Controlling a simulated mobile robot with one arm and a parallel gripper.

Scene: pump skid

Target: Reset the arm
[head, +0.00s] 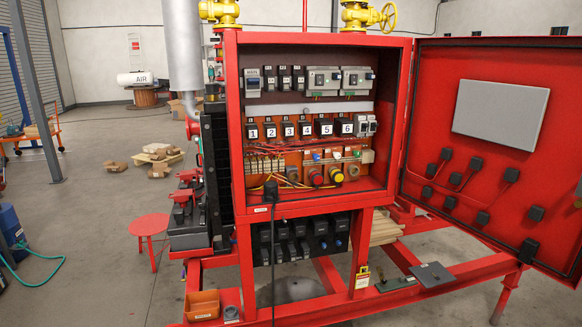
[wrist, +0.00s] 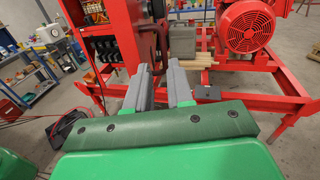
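My gripper (wrist: 161,80) shows in the wrist view as a green body with two grey fingers. The fingers stand apart with nothing between them. Beyond them are the red skid frame and the lower part of the cabinet. My gripper and arm cannot be made out in the head view. The red control cabinet (head: 233,130) stands open in the head view, with its door (head: 430,85) swung out to the right. Inside are several numbered black relays (head: 304,129) and rows of other devices.
A red round stool (head: 149,224) stands left of the skid. An orange bin (head: 202,305) sits on the skid's lower frame. In the wrist view, a red motor (wrist: 245,27) stands at upper right and a shelf (wrist: 28,70) at left. Open floor (head: 95,240) lies to the left.

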